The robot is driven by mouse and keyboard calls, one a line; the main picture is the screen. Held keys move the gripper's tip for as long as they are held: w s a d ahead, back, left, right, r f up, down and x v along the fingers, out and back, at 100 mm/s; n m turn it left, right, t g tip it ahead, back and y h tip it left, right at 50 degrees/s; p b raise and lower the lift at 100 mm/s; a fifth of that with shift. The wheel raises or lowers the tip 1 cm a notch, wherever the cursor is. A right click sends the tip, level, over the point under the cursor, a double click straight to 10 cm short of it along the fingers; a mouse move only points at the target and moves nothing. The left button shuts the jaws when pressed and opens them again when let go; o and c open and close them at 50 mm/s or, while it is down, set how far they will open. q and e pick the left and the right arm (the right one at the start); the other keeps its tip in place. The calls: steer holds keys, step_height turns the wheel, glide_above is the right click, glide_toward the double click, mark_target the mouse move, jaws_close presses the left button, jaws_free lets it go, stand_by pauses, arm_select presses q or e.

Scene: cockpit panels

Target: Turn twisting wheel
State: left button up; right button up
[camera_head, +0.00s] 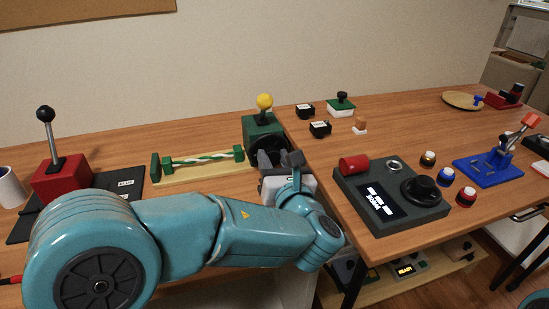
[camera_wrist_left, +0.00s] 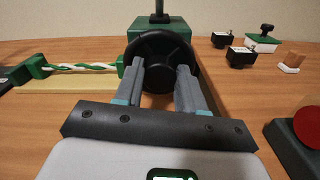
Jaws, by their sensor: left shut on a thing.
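The twisting wheel is a black wheel (camera_wrist_left: 160,50) on the front of a green box (camera_wrist_left: 178,24). In the head view the black wheel (camera_head: 268,149) shows below the yellow-knobbed lever, on the green box (camera_head: 258,126), partly hidden by my gripper. My left gripper (camera_head: 280,158) reaches the wheel from the front. In the left wrist view its two grey fingers (camera_wrist_left: 172,68) stand at the lower part of the wheel, shut on it. The exact contact at the fingertips is partly hidden. My right gripper is not in view.
A twisted green-and-white bar on a wooden base (camera_head: 198,168) stands left of the green box. A red box with a black-knobbed lever (camera_head: 62,176) is farther left. A dark panel with a dial (camera_head: 390,195) lies to the right. Small black switches (camera_head: 320,129) stand behind it.

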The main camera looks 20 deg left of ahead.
arm_select(q)
steer(key=m+p, duration=0.3)
steer(key=p, duration=0.2)
steer(key=shift+r+m, duration=0.1)
steer(key=shift+m, duration=0.3)
steer(key=shift+f+m+p, duration=0.25)
steer(key=shift+m+p, duration=0.65)
steer(key=shift+p, duration=0.15)
steer(key=o, duration=0.8)
steer(key=shift+o, duration=1.3)
steer(key=shift+d, duration=0.1)
